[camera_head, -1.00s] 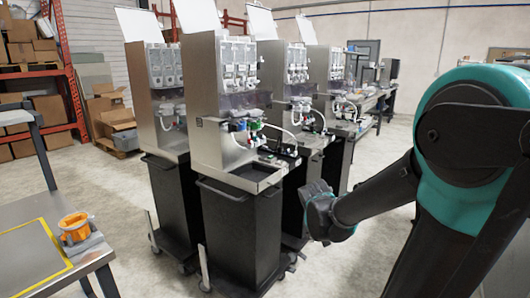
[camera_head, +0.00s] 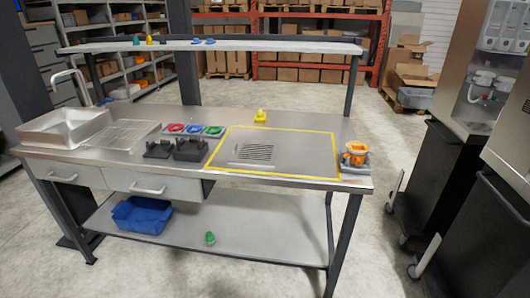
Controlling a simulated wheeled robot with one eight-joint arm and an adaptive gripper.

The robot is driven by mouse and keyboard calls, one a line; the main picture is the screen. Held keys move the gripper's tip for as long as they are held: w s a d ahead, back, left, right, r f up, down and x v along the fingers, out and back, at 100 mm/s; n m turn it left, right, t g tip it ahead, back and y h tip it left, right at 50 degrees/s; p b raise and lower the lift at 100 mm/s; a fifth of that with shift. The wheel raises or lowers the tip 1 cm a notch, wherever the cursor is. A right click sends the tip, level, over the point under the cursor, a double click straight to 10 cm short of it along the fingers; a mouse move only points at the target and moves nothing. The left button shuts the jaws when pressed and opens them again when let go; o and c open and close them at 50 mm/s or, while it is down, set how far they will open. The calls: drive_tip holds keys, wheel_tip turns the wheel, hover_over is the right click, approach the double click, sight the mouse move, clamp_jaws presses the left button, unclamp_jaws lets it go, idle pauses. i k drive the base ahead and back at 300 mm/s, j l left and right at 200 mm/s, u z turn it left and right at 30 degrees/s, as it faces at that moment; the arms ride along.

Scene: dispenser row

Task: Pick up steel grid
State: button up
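A flat slotted steel grid (camera_head: 254,153) lies on the steel workbench (camera_head: 210,183), in the left part of a yellow-outlined rectangle (camera_head: 318,175). A second grid-like surface, a ribbed drainboard (camera_head: 122,134), is beside the sink at the left of the bench. I cannot tell for certain which of the two is the steel grid of the task. My gripper is not in view now, and no part of my arm shows.
A sink (camera_head: 68,127) is at the bench's left. Black holders (camera_head: 190,149) and red, blue and green rings stand left of the rectangle. An orange part (camera_head: 355,153) is at the right corner. A shelf (camera_head: 215,46) spans above. Dark dispenser cabinets (camera_head: 490,225) stand right.

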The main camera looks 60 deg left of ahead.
sight(256, 154)
drive_tip(key=u, duration=2.5)
